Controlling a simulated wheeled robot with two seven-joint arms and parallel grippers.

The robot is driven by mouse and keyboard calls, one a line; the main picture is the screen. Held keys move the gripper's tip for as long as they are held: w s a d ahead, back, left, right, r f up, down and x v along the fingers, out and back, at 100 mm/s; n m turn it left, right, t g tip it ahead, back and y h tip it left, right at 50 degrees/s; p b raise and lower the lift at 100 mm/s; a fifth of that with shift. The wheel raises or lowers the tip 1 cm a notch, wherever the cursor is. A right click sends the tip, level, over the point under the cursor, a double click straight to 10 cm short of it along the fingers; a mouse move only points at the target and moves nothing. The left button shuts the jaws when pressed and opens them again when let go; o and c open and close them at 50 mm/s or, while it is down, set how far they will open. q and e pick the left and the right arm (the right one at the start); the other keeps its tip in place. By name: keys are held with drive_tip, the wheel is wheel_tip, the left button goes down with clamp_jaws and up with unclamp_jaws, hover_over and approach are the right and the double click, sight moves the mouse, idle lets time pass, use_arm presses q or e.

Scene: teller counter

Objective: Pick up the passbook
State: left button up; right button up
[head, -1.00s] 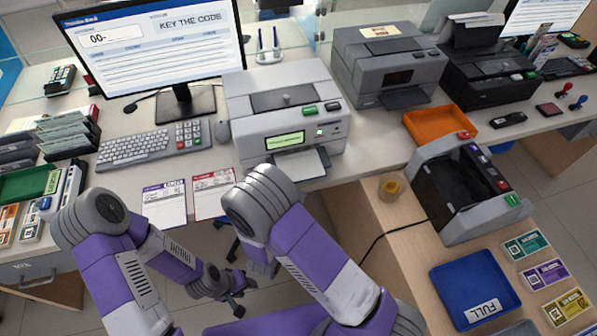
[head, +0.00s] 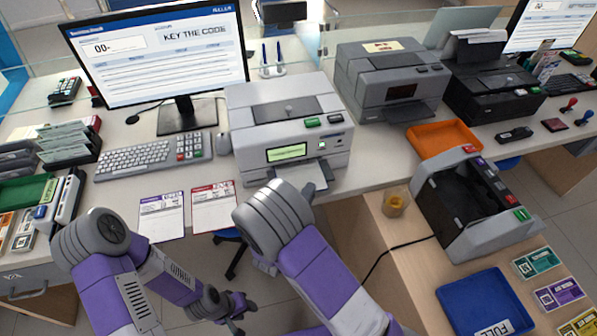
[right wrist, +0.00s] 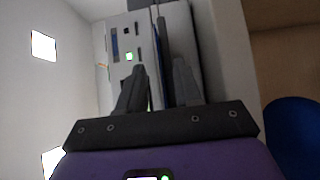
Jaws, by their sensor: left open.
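A pale flat piece with a dark edge (head: 302,175) sticks out of the front slot of the grey printer (head: 290,125); I cannot tell whether it is the passbook. In the right wrist view a thin dark-blue edge (right wrist: 163,55) stands out from the printer's front panel (right wrist: 127,45). My right gripper (right wrist: 160,80) is open, its fingers apart, pointing at that edge, which shows between the fingertips; contact is unclear. In the head view my right arm hides the right gripper. My left gripper (head: 238,312) is low in front of the counter, open and empty.
Two printed forms, one purple-headed (head: 162,215) and one red-headed (head: 214,205), lie at the counter's front edge. A keyboard (head: 150,157) and monitor (head: 160,50) stand left of the printer. An orange tray (head: 443,137) and blue tray (head: 485,303) are at the right.

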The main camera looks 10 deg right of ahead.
clamp_jaws()
drive_tip(key=shift+r, duration=0.1)
idle(0.3)
